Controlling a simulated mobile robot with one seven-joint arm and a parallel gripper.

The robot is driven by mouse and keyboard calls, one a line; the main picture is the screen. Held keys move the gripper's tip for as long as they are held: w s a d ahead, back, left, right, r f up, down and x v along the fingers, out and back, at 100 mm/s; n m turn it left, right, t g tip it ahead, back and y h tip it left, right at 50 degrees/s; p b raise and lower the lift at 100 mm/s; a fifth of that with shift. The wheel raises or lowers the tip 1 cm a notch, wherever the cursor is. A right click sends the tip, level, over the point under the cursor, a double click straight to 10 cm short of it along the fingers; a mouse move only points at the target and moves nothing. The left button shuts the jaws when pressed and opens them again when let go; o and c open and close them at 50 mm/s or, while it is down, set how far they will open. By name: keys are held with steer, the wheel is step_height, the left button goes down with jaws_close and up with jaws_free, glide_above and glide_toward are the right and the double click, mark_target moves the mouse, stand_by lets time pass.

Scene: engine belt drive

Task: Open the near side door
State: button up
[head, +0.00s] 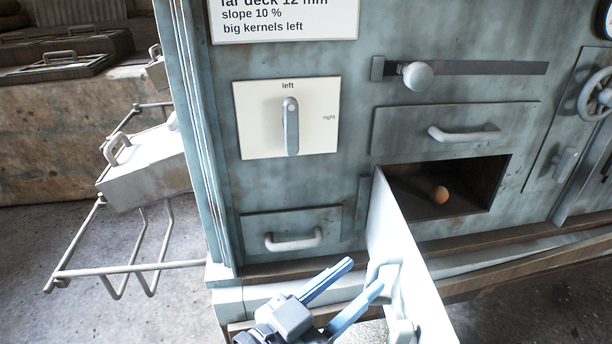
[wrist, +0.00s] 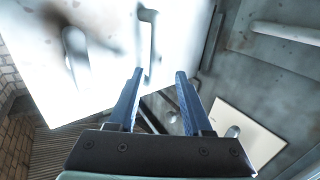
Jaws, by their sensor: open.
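The near side door (head: 395,235) is a pale flat panel low on the machine's front. It stands swung well outward from the left edge of a dark opening (head: 465,185). Its pale handle (head: 383,280) is on the face toward my gripper. My gripper (head: 362,275) is open, with blue fingers, left of the door close to the handle. In the wrist view the door (wrist: 105,75) fills the upper left, and its handle (wrist: 148,40) lies just beyond the fingertips of my gripper (wrist: 158,74). Nothing shows between the fingers. I cannot tell whether they touch the door.
A small brown round object (head: 439,195) lies inside the opening. A drawer front with a handle (head: 464,131) is above it, and another (head: 293,235) is to the left. A dial (head: 290,125) points to "left". A wire rack (head: 130,265) juts out at far left.

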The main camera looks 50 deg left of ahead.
steer(key=s, duration=1)
